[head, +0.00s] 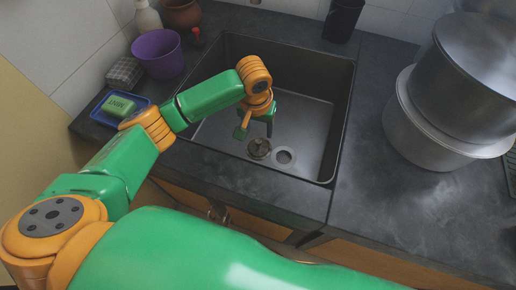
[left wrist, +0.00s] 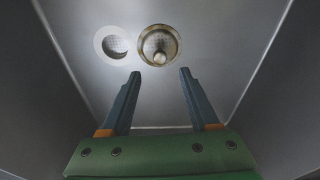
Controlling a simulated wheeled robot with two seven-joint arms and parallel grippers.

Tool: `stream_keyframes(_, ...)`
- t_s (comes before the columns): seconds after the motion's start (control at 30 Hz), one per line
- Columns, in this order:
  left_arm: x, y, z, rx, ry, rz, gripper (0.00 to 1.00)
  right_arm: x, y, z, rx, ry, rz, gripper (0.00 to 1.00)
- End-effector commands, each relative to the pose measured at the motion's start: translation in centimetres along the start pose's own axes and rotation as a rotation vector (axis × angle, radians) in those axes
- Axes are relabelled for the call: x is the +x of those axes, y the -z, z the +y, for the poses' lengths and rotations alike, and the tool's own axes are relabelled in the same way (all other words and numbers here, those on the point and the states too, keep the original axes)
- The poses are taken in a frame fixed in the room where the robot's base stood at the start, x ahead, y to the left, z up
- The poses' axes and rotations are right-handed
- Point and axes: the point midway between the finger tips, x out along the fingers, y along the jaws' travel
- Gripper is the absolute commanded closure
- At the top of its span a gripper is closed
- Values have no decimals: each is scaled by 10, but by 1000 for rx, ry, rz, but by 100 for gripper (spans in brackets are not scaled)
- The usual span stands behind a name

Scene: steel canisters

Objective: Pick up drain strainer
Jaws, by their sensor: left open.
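The drain strainer (head: 258,149) is a round, brownish metal basket on the floor of the dark sink (head: 215,134). It lies beside the pale-rimmed drain hole (head: 284,156), to its left in the head view. In the left wrist view the strainer (left wrist: 158,44) shows a gold rim and a centre knob, right of the drain hole (left wrist: 115,43). My left gripper (head: 255,130) reaches down into the sink above the strainer, open and empty. In the left wrist view its two fingers (left wrist: 160,73) are spread apart just below the strainer. My right gripper is not seen.
The sink walls surround my left gripper. Large steel canisters (head: 460,85) stand on the counter to the right. A purple pot (head: 157,53), a soap dish (head: 100,115) with green soap and a checked sponge (head: 124,73) are at left. A dark cup (head: 342,20) stands behind.

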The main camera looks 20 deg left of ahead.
Motion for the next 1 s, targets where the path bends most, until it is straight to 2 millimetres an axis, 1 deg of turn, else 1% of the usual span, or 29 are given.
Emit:
stream_keyframes(0.03,10,-1,0,-1,1,-1,39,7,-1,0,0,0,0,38)
stream_keyframes(0.17,24,-2,0,-1,1,-2,39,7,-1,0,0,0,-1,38)
stream_keyframes(0.3,52,-6,-1,-1,1,-2,39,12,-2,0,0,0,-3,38)
stream_keyframes(0.4,68,-6,-1,-1,0,0,39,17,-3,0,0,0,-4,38)
stream_keyframes(0.5,72,-5,-1,1,1,1,39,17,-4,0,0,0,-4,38)
stream_keyframes(0.67,71,-5,-1,1,0,2,39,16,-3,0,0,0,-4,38)
stream_keyframes(0.7,71,-5,-1,1,0,2,50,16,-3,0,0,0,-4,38)
stream_keyframes(0.77,71,-5,-1,1,0,2,66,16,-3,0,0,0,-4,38)
stream_keyframes(0.8,71,-5,-1,1,0,2,77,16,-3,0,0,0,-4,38)
stream_keyframes(0.9,71,-5,-1,1,0,2,100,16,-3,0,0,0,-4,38)
stream_keyframes(1.0,71,-5,-1,1,0,2,100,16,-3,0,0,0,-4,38)
